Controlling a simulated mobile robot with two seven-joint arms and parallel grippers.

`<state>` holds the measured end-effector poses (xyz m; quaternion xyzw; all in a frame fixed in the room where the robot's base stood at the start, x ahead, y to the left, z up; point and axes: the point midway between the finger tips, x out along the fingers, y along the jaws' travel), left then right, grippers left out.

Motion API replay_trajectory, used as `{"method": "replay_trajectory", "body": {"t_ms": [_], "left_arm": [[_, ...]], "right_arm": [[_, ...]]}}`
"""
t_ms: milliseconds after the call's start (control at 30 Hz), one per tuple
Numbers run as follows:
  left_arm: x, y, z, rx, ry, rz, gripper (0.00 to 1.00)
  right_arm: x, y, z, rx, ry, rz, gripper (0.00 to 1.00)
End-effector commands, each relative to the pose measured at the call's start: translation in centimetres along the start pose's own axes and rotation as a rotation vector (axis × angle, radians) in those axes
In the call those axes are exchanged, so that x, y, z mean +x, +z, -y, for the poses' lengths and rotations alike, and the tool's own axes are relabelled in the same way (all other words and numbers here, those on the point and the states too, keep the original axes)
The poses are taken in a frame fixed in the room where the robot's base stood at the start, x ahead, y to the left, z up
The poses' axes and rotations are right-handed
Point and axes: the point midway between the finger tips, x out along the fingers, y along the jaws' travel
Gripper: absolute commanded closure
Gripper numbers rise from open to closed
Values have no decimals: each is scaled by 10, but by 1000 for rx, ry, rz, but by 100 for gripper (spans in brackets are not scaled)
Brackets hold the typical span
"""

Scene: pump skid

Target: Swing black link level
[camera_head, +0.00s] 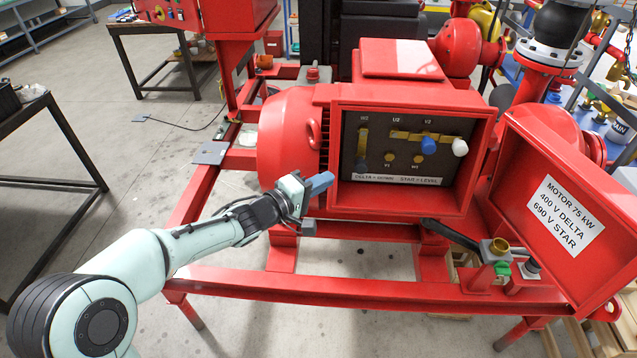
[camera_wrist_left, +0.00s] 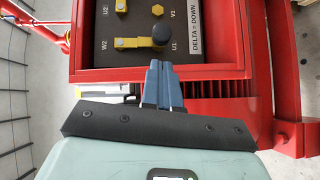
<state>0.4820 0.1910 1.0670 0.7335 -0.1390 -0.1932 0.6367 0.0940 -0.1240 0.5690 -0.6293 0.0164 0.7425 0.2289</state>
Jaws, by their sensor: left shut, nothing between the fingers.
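The black link (camera_head: 363,143) is a brass bar at the left of the open terminal box, hanging down, with a dark knob (camera_head: 361,166) at its lower end. In the left wrist view, which is turned, the knob (camera_wrist_left: 161,34) is just beyond my fingertips. My left gripper (camera_head: 322,183) is at the box's lower left edge, its blue-grey fingers (camera_wrist_left: 158,75) shut and empty, seemingly apart from the knob. The blue-knobbed link (camera_head: 428,146) and white-knobbed link (camera_head: 460,147) are at upper right, roughly level. My right gripper is not in view.
The red box rim (camera_head: 400,208) surrounds the dark panel (camera_head: 385,165). Its labelled door (camera_head: 566,215) stands open at the right. A black lever (camera_head: 450,235) on a brass valve is below. Red skid rails (camera_head: 350,287) run in front.

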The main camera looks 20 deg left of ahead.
Motion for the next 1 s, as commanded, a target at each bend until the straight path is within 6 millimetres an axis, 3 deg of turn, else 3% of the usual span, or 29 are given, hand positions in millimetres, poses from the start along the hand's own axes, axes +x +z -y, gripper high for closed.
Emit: {"method": "replay_trajectory", "body": {"t_ms": [200, 400, 1000], "left_arm": [[41, 1, 1, -1, 0, 1, 100], [60, 0, 0, -1, 0, -1, 100], [65, 1, 2, -17, 13, -2, 100]], "right_arm": [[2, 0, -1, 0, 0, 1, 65], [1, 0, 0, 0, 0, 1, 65], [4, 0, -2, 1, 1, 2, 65]]}}
